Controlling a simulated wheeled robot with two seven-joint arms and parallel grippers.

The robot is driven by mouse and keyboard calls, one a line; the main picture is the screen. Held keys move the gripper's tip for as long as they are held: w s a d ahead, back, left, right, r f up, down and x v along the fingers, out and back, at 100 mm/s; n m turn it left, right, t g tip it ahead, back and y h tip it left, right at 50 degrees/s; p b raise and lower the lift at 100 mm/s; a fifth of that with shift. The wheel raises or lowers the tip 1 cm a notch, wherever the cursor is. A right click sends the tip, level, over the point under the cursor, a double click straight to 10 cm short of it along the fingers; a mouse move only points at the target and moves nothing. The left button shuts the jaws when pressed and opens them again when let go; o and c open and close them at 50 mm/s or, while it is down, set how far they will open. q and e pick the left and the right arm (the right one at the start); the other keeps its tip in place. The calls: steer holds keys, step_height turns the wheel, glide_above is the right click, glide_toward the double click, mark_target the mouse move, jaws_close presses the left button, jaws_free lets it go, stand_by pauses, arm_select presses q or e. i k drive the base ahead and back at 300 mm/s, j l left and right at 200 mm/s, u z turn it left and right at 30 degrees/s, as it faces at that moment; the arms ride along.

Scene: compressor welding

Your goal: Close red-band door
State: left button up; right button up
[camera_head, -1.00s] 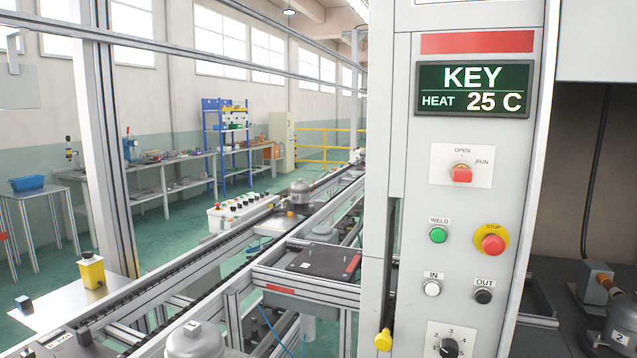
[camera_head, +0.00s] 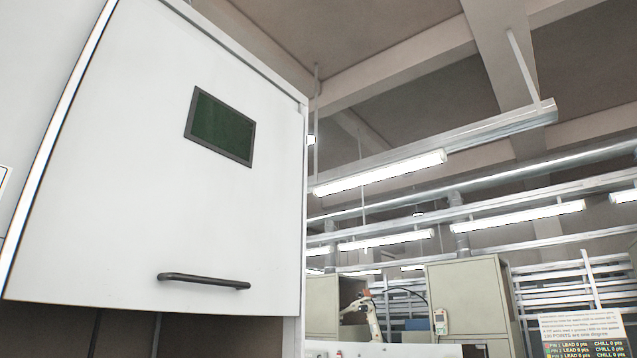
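A white door panel (camera_head: 150,160) fills the left half of the head view, tilted in the picture. It has a small dark green window (camera_head: 221,126) near its top right and a dark bar handle (camera_head: 204,281) near its lower edge. A dark opening (camera_head: 190,336) shows below the panel's lower edge. No red band shows in this view, so I cannot tell from it whether this is the red-band door. Neither of my grippers is in view.
At the lower right, beige cabinets (camera_head: 470,295) stand around a white and orange robot arm (camera_head: 366,317). A sign with text (camera_head: 583,335) is at the bottom right corner. Lamps (camera_head: 380,172) and ceiling beams are overhead.

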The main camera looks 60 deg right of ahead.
mark_target(170, 181)
steer(key=z, duration=1.3)
